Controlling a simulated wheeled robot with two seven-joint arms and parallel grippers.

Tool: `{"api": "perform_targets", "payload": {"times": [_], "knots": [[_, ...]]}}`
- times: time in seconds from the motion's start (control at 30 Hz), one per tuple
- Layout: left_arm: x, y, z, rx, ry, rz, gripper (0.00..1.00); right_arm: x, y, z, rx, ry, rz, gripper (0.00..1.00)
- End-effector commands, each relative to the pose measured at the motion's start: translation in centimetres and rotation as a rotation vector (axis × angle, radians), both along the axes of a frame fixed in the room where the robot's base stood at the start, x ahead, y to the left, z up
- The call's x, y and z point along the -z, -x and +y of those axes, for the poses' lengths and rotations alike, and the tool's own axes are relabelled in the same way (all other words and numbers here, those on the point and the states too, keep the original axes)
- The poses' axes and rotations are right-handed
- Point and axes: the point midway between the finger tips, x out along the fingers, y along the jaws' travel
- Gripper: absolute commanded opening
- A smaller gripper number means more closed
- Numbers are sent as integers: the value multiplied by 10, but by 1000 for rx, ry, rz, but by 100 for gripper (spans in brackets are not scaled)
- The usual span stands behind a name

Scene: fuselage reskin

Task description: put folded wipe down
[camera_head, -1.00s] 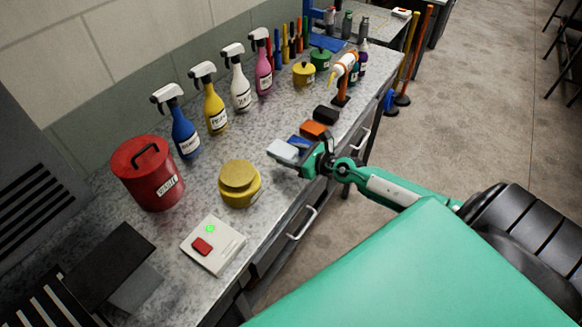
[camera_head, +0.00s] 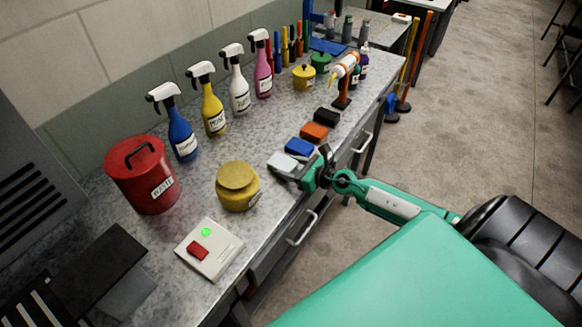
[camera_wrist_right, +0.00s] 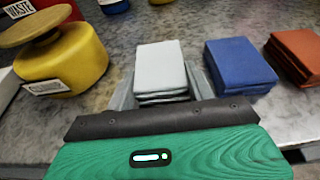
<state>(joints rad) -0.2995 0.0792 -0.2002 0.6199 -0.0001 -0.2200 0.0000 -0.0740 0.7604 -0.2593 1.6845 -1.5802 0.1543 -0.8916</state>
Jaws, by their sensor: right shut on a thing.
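The folded wipe is a light grey-white stack (camera_head: 283,162) at the bench's front edge in the head view. It also shows in the right wrist view (camera_wrist_right: 162,70), between the jaws. My right gripper (camera_head: 296,171) is shut on the white wipe, low at the bench top; I cannot tell whether the wipe touches the bench. A blue folded wipe (camera_head: 299,147) lies just beyond it and shows to its right in the wrist view (camera_wrist_right: 240,65). An orange wipe (camera_head: 314,132) and a black one (camera_head: 327,116) continue the row. My left gripper is not in view.
A yellow round container (camera_head: 238,187) stands left of the gripper. A red waste bin (camera_head: 142,176), a white box with a red button (camera_head: 209,249) and several spray bottles (camera_head: 212,104) stand on the bench. Bare bench (camera_head: 262,140) lies behind the wipes.

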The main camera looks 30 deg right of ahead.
Motion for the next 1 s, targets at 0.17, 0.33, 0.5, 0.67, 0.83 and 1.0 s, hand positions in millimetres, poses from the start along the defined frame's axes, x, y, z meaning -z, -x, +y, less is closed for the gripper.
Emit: {"api": "perform_targets", "payload": {"times": [0.17,0.33,0.5,0.67,0.83,1.0], "knots": [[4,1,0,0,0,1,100,6,1,0,0,2,4,25],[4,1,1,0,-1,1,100,8,2,1,-2,1,7,76],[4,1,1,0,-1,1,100,9,2,1,-2,1,9,76],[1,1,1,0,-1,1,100,8,3,1,-3,1,13,76],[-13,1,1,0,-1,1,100,-8,3,1,-3,1,12,76],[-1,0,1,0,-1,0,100,-9,28,-10,-3,3,10,76]]}}
